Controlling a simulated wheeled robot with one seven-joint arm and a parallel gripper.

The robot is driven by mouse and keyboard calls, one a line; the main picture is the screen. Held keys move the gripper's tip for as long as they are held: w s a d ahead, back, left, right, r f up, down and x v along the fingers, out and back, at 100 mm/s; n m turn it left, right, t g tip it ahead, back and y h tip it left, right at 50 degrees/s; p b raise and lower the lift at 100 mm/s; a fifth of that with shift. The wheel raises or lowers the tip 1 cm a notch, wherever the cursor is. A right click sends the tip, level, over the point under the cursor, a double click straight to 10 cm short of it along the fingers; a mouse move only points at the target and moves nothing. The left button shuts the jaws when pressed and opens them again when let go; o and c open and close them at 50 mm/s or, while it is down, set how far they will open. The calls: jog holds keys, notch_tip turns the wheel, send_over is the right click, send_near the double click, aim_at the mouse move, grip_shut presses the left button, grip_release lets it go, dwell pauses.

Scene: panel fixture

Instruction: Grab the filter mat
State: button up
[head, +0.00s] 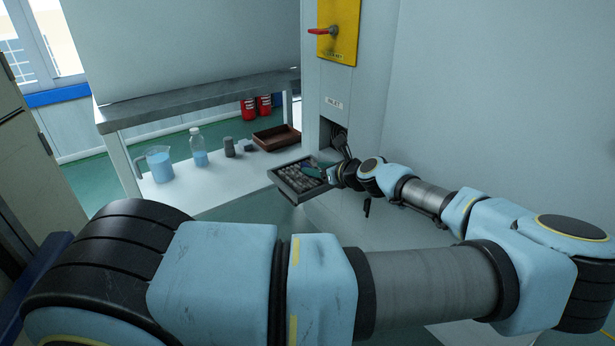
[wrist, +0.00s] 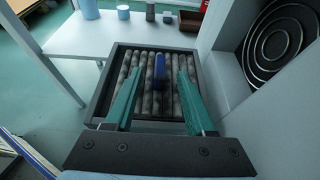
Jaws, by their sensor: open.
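The filter mat (wrist: 129,78) looks like a row of grey, soiled ribs inside a dark, shallow frame (wrist: 97,104). In the head view the filter mat (head: 297,181) lies in its frame, standing out from the front of a white cabinet. A blue upright tab (wrist: 159,66) shows at the middle of the ribs in the wrist view. My gripper (wrist: 160,73) is open, with its teal fingers above the mat, one on each side of the blue tab. In the head view my gripper (head: 318,172) is small over the frame's right part. Whether the fingers touch the mat cannot be told.
The cabinet has a dark opening (head: 335,136), with circular rings (wrist: 280,40) showing in the wrist view. A yellow panel with a red handle (head: 322,31) is above. A white bench holds a jug (head: 159,165), a bottle (head: 199,152) and a brown tray (head: 277,138).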

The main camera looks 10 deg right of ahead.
aim_at(307, 165)
jog(key=x, duration=0.5)
jog(key=shift+f, duration=0.15)
jog(key=shift+c, duration=0.2)
grip_shut()
